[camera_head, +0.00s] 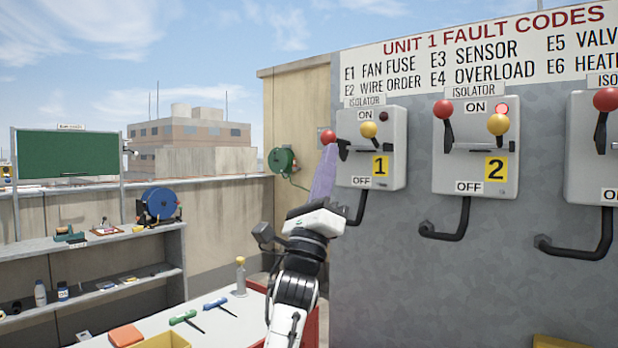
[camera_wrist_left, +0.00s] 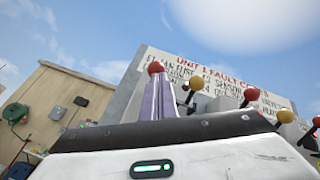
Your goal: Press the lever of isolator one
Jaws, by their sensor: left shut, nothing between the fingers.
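Isolator one is a grey box (camera_head: 395,172) with a yellow "1" plate, ON above and OFF below. Its lever has a red knob (camera_head: 328,137) that sticks out to the left, at upper-middle height. My left gripper (camera_head: 327,157) is shut and empty, its purple fingers pointing up just under that knob. The fingers hide part of the lever's arm. In the left wrist view the red knob (camera_wrist_left: 155,68) shows at the tips of the fingers (camera_wrist_left: 157,95); I cannot tell whether they touch. My right gripper is not in view.
A yellow knob (camera_head: 368,130) and a dark lamp (camera_head: 384,116) are on isolator one. Isolator two (camera_head: 450,165), with its lamp lit red, is to the right. Black pipes (camera_head: 445,232) run below. A bench (camera_head: 235,315) with tools is below left.

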